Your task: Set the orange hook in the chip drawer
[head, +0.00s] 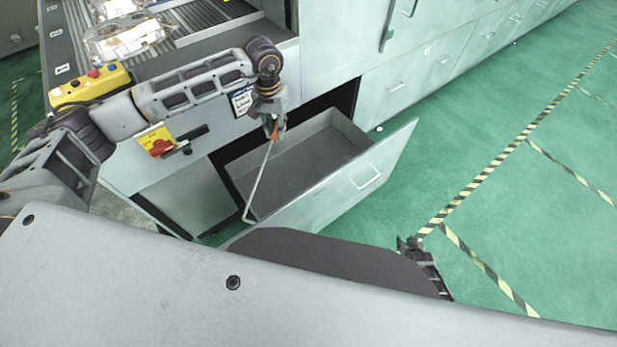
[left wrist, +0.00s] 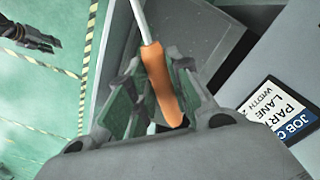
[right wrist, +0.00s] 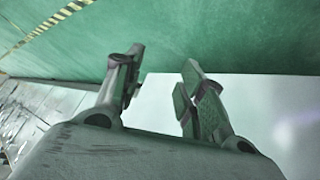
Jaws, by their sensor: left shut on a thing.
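The hook has an orange handle (head: 275,130) and a long thin pale rod with a bent lower end. My left gripper (head: 274,122) is shut on the handle. The left wrist view shows the orange handle (left wrist: 160,85) between the fingers (left wrist: 152,75). The rod hangs down, slightly tilted, over the open chip drawer (head: 345,190). Its bent end shows near the drawer's near left corner; I cannot tell if it touches. The drawer looks empty inside. My right gripper (head: 408,243) is beyond the drawer's front, and the right wrist view shows its fingers (right wrist: 162,68) apart and empty.
A conveyor (head: 190,30) with metal castings (head: 128,38) is above left. A yellow button box (head: 90,85) and a red-yellow switch (head: 158,141) are near my left arm. Grey cabinets (head: 440,70) run along the back right. Green floor (head: 480,130) is clear at right.

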